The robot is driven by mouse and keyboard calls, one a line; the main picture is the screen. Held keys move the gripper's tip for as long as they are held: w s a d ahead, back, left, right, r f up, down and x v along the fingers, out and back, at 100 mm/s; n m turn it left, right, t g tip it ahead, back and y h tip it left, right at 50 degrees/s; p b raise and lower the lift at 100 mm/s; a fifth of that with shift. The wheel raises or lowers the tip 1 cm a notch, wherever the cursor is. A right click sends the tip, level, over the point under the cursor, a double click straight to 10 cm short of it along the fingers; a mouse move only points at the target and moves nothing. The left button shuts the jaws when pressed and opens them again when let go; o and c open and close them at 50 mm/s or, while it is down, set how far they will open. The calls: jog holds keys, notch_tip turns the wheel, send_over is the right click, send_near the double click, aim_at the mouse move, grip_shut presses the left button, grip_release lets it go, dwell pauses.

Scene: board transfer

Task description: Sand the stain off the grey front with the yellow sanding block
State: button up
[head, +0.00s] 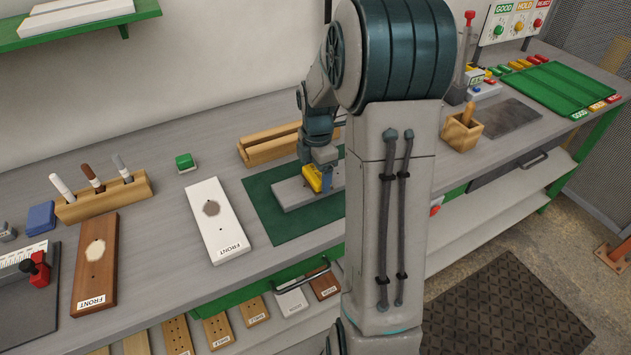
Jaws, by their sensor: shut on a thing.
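The grey front (290,194) lies flat on the dark green mat (262,203) at the middle of the bench. Its right part is hidden behind my arm. My gripper (321,183) is over the grey front, pointing down. It is shut on the yellow sanding block (313,178), which is at or just above the front's surface; I cannot tell whether they touch. No stain shows on the visible part of the grey front.
A white front (232,240) and a brown front (99,240), each with a stain patch, lie to the left. A wooden rail (255,153) stands behind the mat. A marker holder (75,211), a blue block (40,217) and a green-topped block (184,161) are further left.

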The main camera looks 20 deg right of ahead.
aim_at(306, 186)
jog(key=shift+a+r, duration=0.1)
jog(key=shift+a, duration=1.5)
jog(key=shift+d, duration=1.65)
jog(key=shift+d+p, duration=0.5)
jog(key=shift+d, duration=0.45)
jog(key=shift+a, duration=0.1)
jog(key=shift+r+p, duration=0.6)
jog(key=shift+r, duration=0.1)
notch_tip(306, 186, up, 6)
jog(key=p, duration=0.4)
jog(key=shift+f, duration=0.2)
jog(key=shift+f, duration=0.1)
